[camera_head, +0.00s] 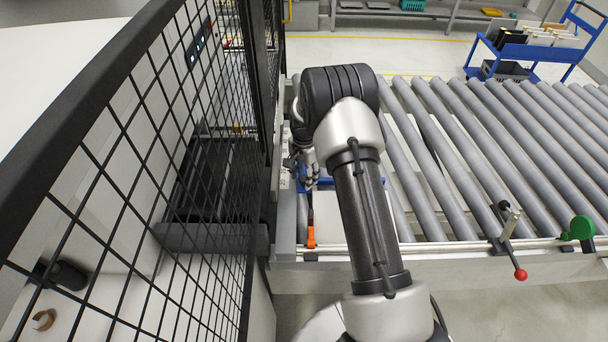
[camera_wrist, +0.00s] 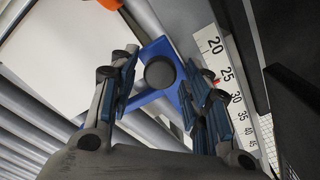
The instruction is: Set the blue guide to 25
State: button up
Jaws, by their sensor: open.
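The blue guide (camera_wrist: 151,53) lies across the rollers in the wrist view, with a round black knob (camera_wrist: 160,72) on it. A white scale (camera_wrist: 206,38) runs along its right side, with numbers from 20 to 45 readable. A small red pointer (camera_wrist: 216,81) sits close to the 25 mark; its exact reading is unclear. My gripper (camera_wrist: 155,75) is open, with one finger on each side of the knob; contact cannot be told. In the head view my gripper (camera_head: 305,170) is at the conveyor's left end, mostly hidden by my arm, beside the blue guide (camera_head: 325,182).
A white panel (camera_wrist: 65,40) lies left of the guide. An orange part (camera_head: 311,235) is at the front edge. A black mesh fence (camera_head: 130,170) stands close on the left. A rod with a red ball (camera_head: 520,274) and a green knob (camera_head: 581,228) are at the right. Rollers (camera_head: 470,150) are clear.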

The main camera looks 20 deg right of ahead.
dwell(0.3)
notch_tip(320, 180, up, 12)
dwell(0.5)
dwell(0.3)
jog(key=s+a+r+n+t+b, duration=0.1)
jog(key=s+a+r+n+b, duration=0.4)
jog(key=s, duration=0.3)
jog(key=s+a+r+n+t+b, duration=0.2)
jog(key=s+a+r+b, duration=0.1)
jog(key=s+r+b, duration=0.4)
jog(key=s+a+f+n+b, duration=0.1)
jog(key=s+f+n, duration=0.1)
jog(key=s, duration=0.4)
jog(key=s+a+f+n+t+b, duration=0.1)
jog(key=s+f+n+b, duration=0.1)
jog(key=s, duration=0.5)
jog(key=s+a+f+n+b, duration=0.1)
jog(key=s+f+n+b, duration=0.1)
jog(key=s+f, duration=0.2)
jog(key=shift+s+a+n+t, duration=0.15)
jog(key=shift+s, duration=0.6)
jog(key=shift+s+a+n+t, duration=0.1)
jog(key=shift+s+n+t, duration=0.05)
jog(key=shift+s, duration=0.6)
